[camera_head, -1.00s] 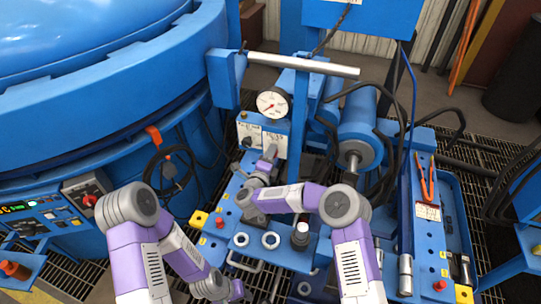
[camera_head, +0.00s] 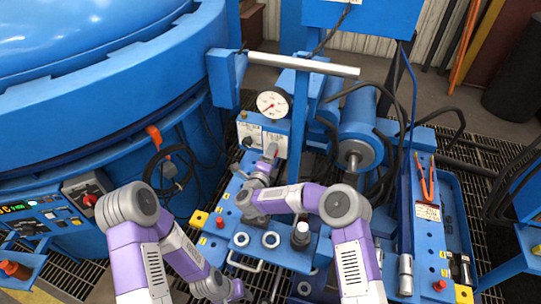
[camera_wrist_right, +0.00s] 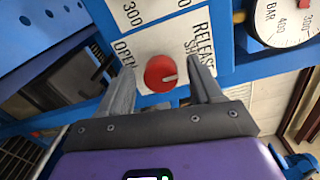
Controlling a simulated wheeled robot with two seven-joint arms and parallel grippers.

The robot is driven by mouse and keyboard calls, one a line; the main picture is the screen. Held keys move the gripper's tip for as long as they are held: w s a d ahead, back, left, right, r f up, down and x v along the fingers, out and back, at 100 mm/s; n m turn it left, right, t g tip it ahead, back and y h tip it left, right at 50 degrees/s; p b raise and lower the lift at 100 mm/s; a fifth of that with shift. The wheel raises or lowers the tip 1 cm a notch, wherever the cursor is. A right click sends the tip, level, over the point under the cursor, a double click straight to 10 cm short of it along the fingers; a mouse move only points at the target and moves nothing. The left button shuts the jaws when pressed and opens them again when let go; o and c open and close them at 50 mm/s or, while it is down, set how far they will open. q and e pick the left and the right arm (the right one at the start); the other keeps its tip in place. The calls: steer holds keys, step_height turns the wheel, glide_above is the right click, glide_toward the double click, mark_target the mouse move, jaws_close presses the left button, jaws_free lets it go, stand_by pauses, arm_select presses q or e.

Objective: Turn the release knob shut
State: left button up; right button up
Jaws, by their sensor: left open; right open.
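The red release knob (camera_wrist_right: 161,73) sits on a white label plate in the right wrist view. Its white pointer line faces right and slightly down. "OPEN" is printed to its left; "RELEASE" and a partly covered "SH..." are to its upper right. My right gripper (camera_wrist_right: 160,66) is open, with one finger on each side of the knob; I see gaps and cannot tell any contact. In the head view my right gripper (camera_head: 270,153) is at the panel below the gauge and hides the knob. My left gripper (camera_head: 236,290) is low, away from the panel.
A pressure gauge (camera_head: 271,104) stands above the panel, also at the upper right of the right wrist view (camera_wrist_right: 288,18). A blue post (camera_head: 299,125) rises just right of my right gripper. A blue bench (camera_head: 268,250) with fittings lies below. The large furnace (camera_head: 110,85) fills the left.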

steer(key=p+v, duration=0.1)
steer(key=v, duration=0.6)
steer(key=shift+s+p, duration=0.15)
steer(key=shift+p, duration=0.25)
